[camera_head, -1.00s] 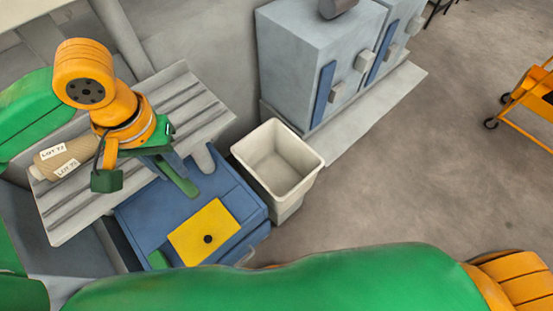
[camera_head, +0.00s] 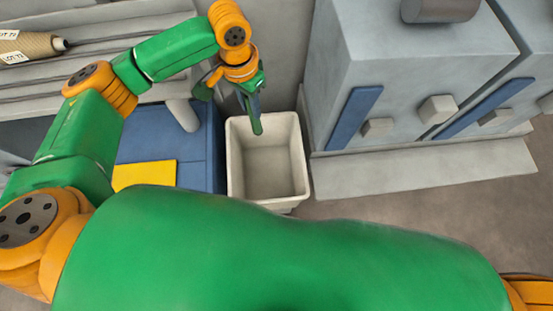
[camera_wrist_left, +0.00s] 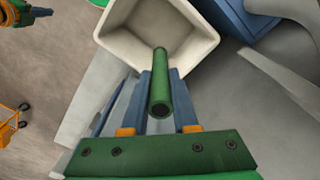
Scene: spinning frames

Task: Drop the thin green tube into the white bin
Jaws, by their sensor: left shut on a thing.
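The thin green tube (camera_head: 256,121) is in my left gripper (camera_head: 251,98). In the left wrist view the tube (camera_wrist_left: 160,90) lies between the two blue fingers (camera_wrist_left: 160,98), its near end facing the camera and its far end pointing at the bin. The white bin (camera_head: 268,196) stands on the floor below; its open mouth shows and its inside looks empty. In the head view the tube's lower end overlaps the bin's back left part. In the left wrist view the bin (camera_wrist_left: 118,52) is at the top, beyond the tube.
A blue surface with a yellow panel (camera_head: 145,174) is left of the bin. A grey slatted rack (camera_head: 90,52) holding a labelled cone (camera_head: 30,45) is at the upper left. Grey cabinets (camera_head: 400,75) stand right of the bin on a low plinth (camera_head: 430,170).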

